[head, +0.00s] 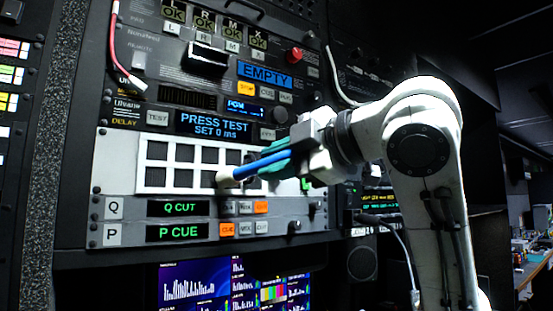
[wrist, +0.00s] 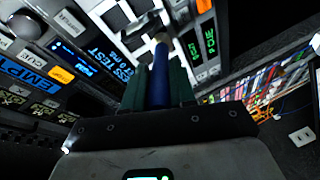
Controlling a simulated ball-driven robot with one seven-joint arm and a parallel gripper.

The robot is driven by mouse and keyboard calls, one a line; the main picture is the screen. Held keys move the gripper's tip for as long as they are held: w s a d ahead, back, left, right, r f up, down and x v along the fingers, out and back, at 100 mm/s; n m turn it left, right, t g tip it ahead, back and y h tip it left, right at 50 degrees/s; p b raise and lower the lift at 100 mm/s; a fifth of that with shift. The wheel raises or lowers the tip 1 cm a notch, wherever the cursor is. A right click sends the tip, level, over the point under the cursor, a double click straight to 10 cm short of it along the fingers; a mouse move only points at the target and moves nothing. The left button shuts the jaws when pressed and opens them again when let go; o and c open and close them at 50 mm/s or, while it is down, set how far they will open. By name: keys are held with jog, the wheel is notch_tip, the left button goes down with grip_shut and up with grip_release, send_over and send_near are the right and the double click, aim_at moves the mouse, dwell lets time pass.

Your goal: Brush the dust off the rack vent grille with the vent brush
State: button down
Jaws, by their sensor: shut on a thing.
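My gripper (head: 268,168) is shut on the vent brush (head: 253,168), which has a blue handle and a pale tip pointing left. The brush tip is at the lower right part of the rack vent grille (head: 149,178), a white frame with two rows of dark square openings. Whether the tip touches the grille I cannot tell. In the wrist view the brush (wrist: 160,80) lies between the green fingers of my gripper (wrist: 160,88), its tip in front of the white grille (wrist: 118,20). My fingers hide the grille's right end. No dust can be made out on it.
A "PRESS TEST" display (head: 213,123) and TEST button (head: 157,118) sit just above the grille. Q CUT and P CUE panels (head: 178,232) with buttons lie below it. Lit screens (head: 190,283) are underneath.

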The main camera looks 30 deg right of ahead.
jog(key=shift+r+p, duration=1.9)
jog(key=shift+r, duration=0.2)
jog(key=s, duration=0.6)
jog(key=shift+b, duration=0.35)
jog(key=shift+s, duration=0.1)
jog(key=shift+s, duration=1.4)
jog(key=shift+f, duration=0.1)
